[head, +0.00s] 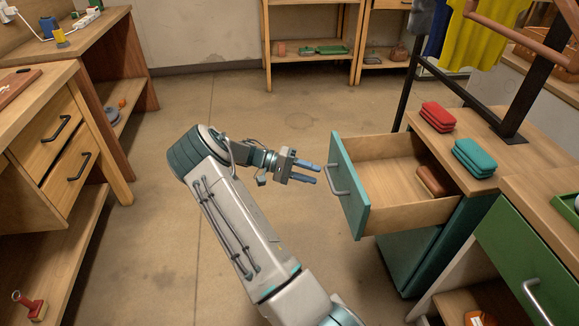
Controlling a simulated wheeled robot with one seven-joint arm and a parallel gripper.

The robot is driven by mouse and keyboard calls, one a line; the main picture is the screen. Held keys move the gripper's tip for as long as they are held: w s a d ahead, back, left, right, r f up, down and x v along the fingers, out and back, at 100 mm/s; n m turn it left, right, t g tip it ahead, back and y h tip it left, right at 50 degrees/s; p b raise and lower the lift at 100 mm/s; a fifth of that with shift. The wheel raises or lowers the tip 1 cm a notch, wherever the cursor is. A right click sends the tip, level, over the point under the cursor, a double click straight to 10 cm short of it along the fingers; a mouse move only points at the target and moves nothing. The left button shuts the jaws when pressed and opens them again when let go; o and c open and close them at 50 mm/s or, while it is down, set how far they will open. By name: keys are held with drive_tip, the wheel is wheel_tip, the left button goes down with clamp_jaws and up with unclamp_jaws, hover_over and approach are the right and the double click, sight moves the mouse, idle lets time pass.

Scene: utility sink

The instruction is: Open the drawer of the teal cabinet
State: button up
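The teal cabinet (408,262) stands right of centre, below a wooden top. Its drawer (385,180) is pulled well out to the left, with a teal front (350,200) and a light wooden inside. A brown item (433,181) lies in the drawer near the cabinet end. A grey bar handle (334,180) is on the drawer front. My gripper (318,174) is just left of the handle, its two blue fingers apart and pointing right at it. The fingertips look close to the handle; whether they touch it I cannot tell. Nothing is seen held between them.
A green drawer front (525,262) is at the lower right. A wooden bench with drawers (62,125) stands at the left. The floor (150,240) between is clear.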

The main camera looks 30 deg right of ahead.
drive_tip(key=v, duration=0.7)
drive_tip(key=shift+w+a, duration=0.2)
drive_tip(key=shift+w, duration=0.05)
drive_tip(key=shift+r, duration=0.2)
drive_tip(key=s+a+r+n+t+y+p, duration=0.2)
drive_tip(key=s+a+r+t+y+p, duration=0.25)
drive_tip(key=r, duration=0.55)
drive_tip(key=s+a+r+n+t+y+p, duration=0.25)
drive_tip(key=s+a+r+p, duration=0.3)
drive_tip(key=r, duration=0.45)
drive_tip(key=s+a+r+n+t+y+p, duration=0.3)
drive_tip(key=s+a+r+t+p, duration=0.4)
drive_tip(key=s+a+r, duration=0.5)
drive_tip(key=s+y, duration=0.1)
drive_tip(key=s, duration=0.2)
drive_tip(key=shift+a+r+n, duration=0.2)
drive_tip(key=shift+r+n, duration=0.15)
